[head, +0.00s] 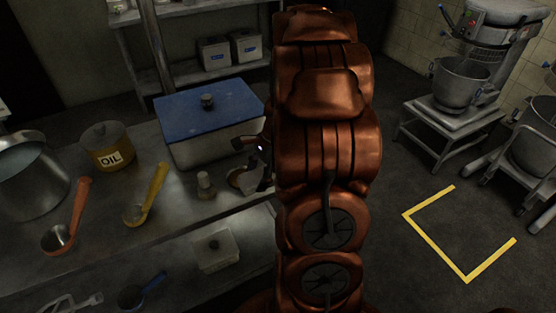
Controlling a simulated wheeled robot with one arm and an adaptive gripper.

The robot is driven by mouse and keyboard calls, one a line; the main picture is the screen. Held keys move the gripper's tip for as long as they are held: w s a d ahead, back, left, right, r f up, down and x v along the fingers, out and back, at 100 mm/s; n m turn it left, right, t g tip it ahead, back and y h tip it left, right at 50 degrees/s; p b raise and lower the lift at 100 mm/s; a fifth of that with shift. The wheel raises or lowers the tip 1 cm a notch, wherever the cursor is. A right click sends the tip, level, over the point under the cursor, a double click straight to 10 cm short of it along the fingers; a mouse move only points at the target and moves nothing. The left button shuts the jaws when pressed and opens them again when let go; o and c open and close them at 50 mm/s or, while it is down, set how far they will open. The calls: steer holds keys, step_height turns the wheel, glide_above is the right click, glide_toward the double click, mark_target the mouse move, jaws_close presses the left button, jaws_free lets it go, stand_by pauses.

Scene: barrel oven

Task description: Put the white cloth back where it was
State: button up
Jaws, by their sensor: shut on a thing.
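My gripper (250,162) is partly in view at the right end of the steel table, just left of my copper-coloured arm, which hides part of it. It is shut on a small pale thing (237,179) low at its fingers, by the table's edge. I cannot tell whether this thing is the white cloth. No white cloth can be made out clearly anywhere else in the head view.
On the steel table (160,222) stand a blue-lidded box (205,105), a small grey shaker (205,185), a yellow scoop (150,195), an orange-handled ladle (68,215), an OIL pot (108,148) and a large pot (30,180). A lidded white container (214,250) sits on the lower shelf.

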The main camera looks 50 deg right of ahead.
steer(key=w+d+p, duration=0.1)
steer(key=d, duration=0.3)
steer(key=w+d+p, duration=0.1)
steer(key=d, duration=0.3)
steer(key=w+d+f+p, duration=0.1)
steer(key=d, duration=0.3)
steer(key=shift+w, duration=0.1)
steer(key=shift+f+p, duration=0.7)
steer(key=shift+f, duration=1.15)
steer(key=shift+f, duration=0.2)
steer(key=o, duration=1.2)
steer(key=shift+r, duration=0.1)
